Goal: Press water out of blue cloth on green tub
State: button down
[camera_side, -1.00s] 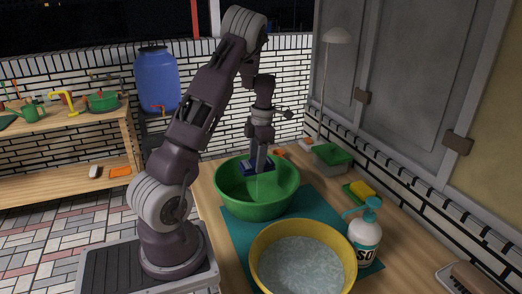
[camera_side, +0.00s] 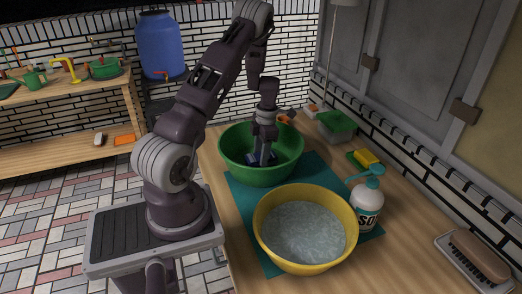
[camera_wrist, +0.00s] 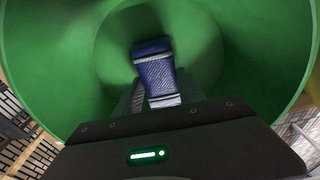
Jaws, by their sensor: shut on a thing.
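The green tub (camera_side: 236,172) stands at the back of the teal mat; its inside fills most of the wrist view (camera_wrist: 240,50). My gripper (camera_side: 264,160) reaches down into the tub. It is shut on the blue cloth (camera_side: 252,158), which sits low inside the tub. In the wrist view the blue cloth (camera_wrist: 156,75) shows as a folded dark blue strip with pale bands, between my fingers. I cannot tell whether it touches the tub's floor. No water shows in the tub.
A yellow basin (camera_side: 268,245) of water stands in front of the tub. A soap bottle (camera_side: 367,208), a yellow sponge (camera_side: 367,157), a green-lidded box (camera_side: 337,125) and a brush (camera_side: 478,256) are to the right.

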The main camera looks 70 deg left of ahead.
jog(key=shift+f, duration=0.4)
dwell(2.0)
jog(key=shift+r, duration=0.4)
jog(key=shift+f, duration=0.45)
dwell(1.7)
jog(key=shift+r, duration=0.45)
jog(key=shift+r, duration=2)
